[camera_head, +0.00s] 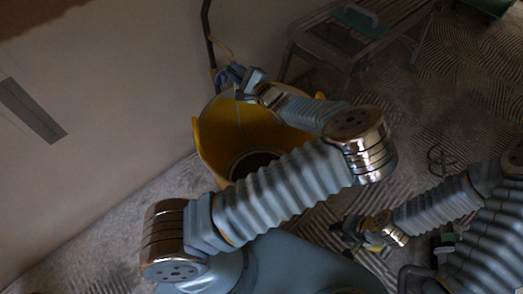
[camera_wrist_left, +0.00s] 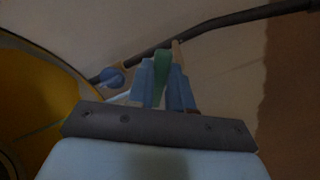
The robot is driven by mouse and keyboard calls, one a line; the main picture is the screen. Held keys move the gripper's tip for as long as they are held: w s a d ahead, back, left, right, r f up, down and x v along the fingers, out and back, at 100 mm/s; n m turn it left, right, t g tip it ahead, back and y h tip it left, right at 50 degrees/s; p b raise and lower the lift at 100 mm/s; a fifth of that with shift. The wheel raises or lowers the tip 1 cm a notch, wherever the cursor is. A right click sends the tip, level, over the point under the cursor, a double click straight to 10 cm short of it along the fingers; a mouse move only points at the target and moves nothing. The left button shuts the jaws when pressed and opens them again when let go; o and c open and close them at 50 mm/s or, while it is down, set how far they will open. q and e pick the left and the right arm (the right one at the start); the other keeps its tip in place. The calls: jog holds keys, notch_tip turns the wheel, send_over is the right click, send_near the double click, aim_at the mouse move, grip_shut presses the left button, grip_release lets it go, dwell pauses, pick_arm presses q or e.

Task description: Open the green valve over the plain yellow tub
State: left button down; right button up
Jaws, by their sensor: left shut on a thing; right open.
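The yellow tub (camera_head: 222,142) stands against the wall, partly hidden behind my left arm. Its yellow side also shows at the left of the left wrist view (camera_wrist_left: 40,95). A dark pipe (camera_head: 209,45) comes down the wall to above the tub's rim. My left gripper (camera_head: 228,77) is at the pipe's lower end over the tub. In the left wrist view its blue fingers (camera_wrist_left: 165,85) are shut on the green valve handle (camera_wrist_left: 161,70), which stands upright between them. My right gripper (camera_head: 347,236) is open and empty, low over the floor at the right.
A grey-green bench or platform (camera_head: 350,30) stands behind the tub at the back right. A blue round part (camera_wrist_left: 112,77) sits by the pipe in the left wrist view. The floor at the right has swirled plaster marks and a dark round object (camera_head: 442,158).

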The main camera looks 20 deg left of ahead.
pick_arm(q)
jog(key=shift+w+d+m, duration=0.1)
jog(key=shift+m, duration=0.2)
pick_arm(e)
jog(key=shift+a+r, duration=0.15)
jog(key=shift+r, duration=0.15)
pick_arm(q)
jog(key=shift+w+d+r+m+p, duration=0.15)
jog(key=shift+w+r+m+p, duration=0.2)
jog(key=shift+m+p, duration=0.8)
jog(key=shift+w+d+r+m+p, duration=0.2)
jog(key=shift+w+m+p, duration=0.35)
jog(key=shift+m, duration=0.95)
jog(key=shift+w+d+r+m+p, duration=0.2)
jog(key=shift+w+m+p, duration=0.1)
jog(key=shift+m+p, duration=0.85)
pick_arm(e)
jog(key=shift+r, duration=2.7)
